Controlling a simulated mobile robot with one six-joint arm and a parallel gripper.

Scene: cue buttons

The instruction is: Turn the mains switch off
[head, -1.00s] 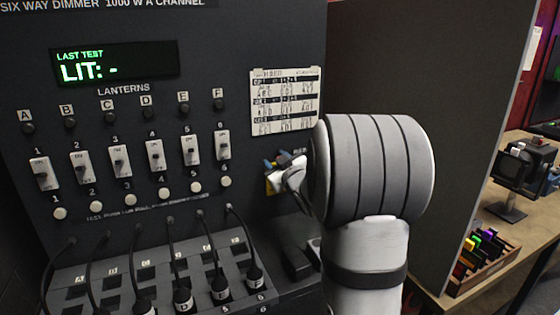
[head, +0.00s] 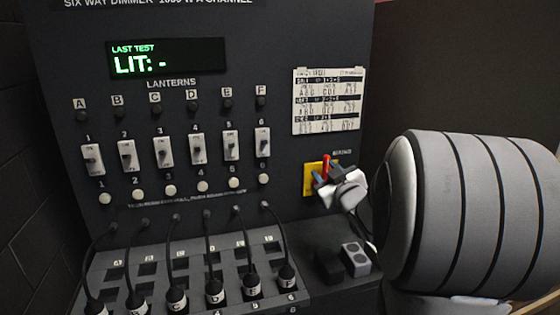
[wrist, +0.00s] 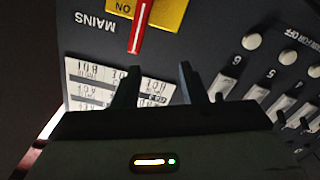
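The mains switch is a yellow plate (head: 308,181) with a red lever (head: 326,166) at the right of the dimmer panel. The lever points up toward the wiring card. In the wrist view the red lever (wrist: 139,30) and yellow plate (wrist: 172,14) are at the top, with an upside-down "ON" on the plate. My gripper (head: 320,181) is in front of the plate and hides part of it. In the wrist view my gripper (wrist: 160,72) is open and empty, its fingers apart. The lever lies beyond the fingertips, nearer the left finger; I cannot tell whether they touch.
Lantern switches (head: 162,152) and round test buttons (head: 170,190) stand in rows left of the mains. A small grey socket block (head: 355,258) sits below the mains. The card (head: 328,100) is above it.

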